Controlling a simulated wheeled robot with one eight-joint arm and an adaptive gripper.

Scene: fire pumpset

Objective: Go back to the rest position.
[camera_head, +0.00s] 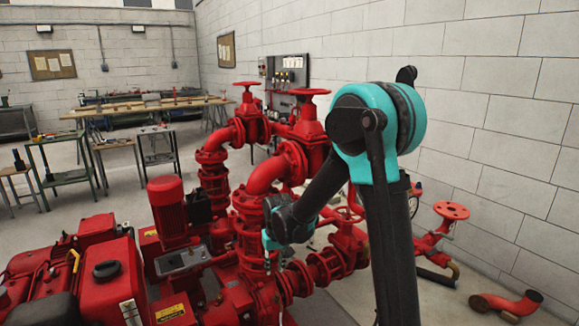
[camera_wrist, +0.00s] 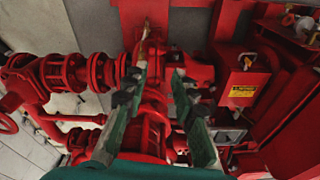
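My gripper (camera_wrist: 158,82) shows in the wrist view, with its two fingers spread apart and nothing between them. It points down over the red pump and pipework (camera_wrist: 150,128). In the head view my arm rises at the right, bends at a teal and black elbow, and reaches down to the left. Its end hangs in front of the red pipes (camera_head: 247,215). The fingers are too small and dark to make out there. I cannot tell the exact gap between the gripper and the red parts.
A red engine block (camera_head: 105,275) fills the lower left. Valves with red handwheels (camera_head: 309,92) stand behind my arm. A red elbow pipe (camera_head: 508,304) lies on the floor at lower right. A block wall (camera_head: 490,120) closes the right side. Workbenches (camera_head: 150,105) stand at the back left.

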